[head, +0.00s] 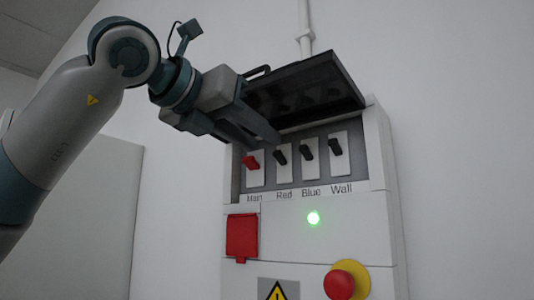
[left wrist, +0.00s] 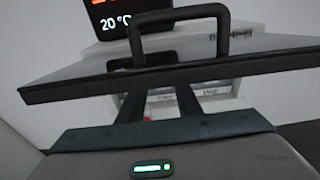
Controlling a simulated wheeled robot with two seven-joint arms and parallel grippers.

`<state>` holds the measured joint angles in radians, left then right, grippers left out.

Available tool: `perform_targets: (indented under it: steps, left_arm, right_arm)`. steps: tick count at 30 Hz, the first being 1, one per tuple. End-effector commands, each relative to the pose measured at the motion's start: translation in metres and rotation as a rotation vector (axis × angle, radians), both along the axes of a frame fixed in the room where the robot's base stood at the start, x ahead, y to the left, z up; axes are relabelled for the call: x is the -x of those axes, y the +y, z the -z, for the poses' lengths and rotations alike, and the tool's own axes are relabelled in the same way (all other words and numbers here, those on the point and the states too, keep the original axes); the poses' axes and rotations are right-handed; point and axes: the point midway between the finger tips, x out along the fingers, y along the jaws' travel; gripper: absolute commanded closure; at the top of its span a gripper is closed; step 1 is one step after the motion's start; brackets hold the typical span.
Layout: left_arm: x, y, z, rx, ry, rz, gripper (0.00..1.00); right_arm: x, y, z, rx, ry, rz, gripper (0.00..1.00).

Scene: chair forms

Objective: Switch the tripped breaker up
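A breaker row sits in the upper recess of a white panel box (head: 377,150) in the head view. The red breaker lever (head: 250,162) at the left is labelled like "Main". Black levers labelled Red (head: 280,155), Blue (head: 306,152) and Wall (head: 335,147) stand to its right and tilt upward; the red one looks flatter. My left gripper (head: 264,144) is open, its fingertips just above the red and Red levers. Contact cannot be told. In the left wrist view my left gripper (left wrist: 160,97) reaches under the lid, which hides much of the panel. My right gripper is not in view.
The dark lid (head: 305,90) is raised above the breakers, close beside my left gripper. A display (left wrist: 120,20) reads 20 °C.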

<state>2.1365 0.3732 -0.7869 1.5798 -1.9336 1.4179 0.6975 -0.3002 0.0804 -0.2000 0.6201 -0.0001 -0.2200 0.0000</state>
Motion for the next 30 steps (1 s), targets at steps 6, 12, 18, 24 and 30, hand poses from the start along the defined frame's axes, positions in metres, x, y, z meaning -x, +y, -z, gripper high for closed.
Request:
perform_targets:
  steps: [6, 12, 18, 24, 30]
  left_arm:
    - [0.037, 0.027, -0.002, 0.001, -0.004, -0.001, 0.69]
    - [0.068, 0.05, -0.009, 0.001, -0.002, -0.002, 0.69]
    - [0.091, 0.066, -0.014, 0.0, -0.001, -0.001, 0.69]
    - [0.1, 0.073, -0.016, 0.0, 0.0, -0.001, 0.69]
    - [0.1, 0.073, -0.017, -0.001, 0.001, 0.0, 0.69]
  right_arm:
    - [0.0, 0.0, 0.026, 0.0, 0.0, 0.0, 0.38]
    - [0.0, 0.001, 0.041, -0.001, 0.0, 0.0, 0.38]
    - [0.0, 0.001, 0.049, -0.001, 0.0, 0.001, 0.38]
    - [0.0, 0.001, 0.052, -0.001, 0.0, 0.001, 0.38]
    - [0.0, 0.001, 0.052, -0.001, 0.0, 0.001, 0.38]
